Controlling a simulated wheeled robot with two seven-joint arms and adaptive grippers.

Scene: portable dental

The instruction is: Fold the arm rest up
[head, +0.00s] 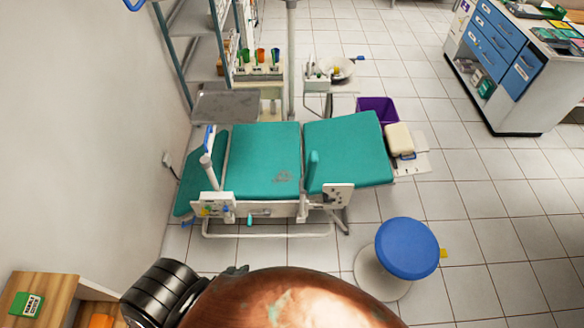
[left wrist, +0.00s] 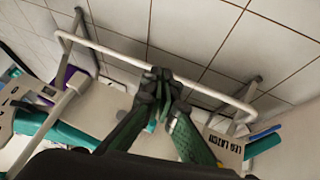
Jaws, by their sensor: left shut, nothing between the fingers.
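The teal dental chair (head: 262,150) stands in the middle of the head view. A narrow teal upright pad (head: 312,172) at its near side looks like an arm rest. A tilted white bar (head: 211,173) stands at the chair's left end; I cannot tell whether it belongs to an arm rest. My left gripper (left wrist: 160,80) is shut and empty in the left wrist view, in front of the chair's white tube frame (left wrist: 110,52). In the head view only a dark bit of it shows, past my arm, at the near side of the chair. My right gripper is not in view.
A blue round stool (head: 407,248) stands at the near right of the chair. A purple bin (head: 377,109) is beyond its right end. A grey tray (head: 226,106) is behind the chair's left part. A plate marked LEG LATCH (left wrist: 225,146) is right of my gripper.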

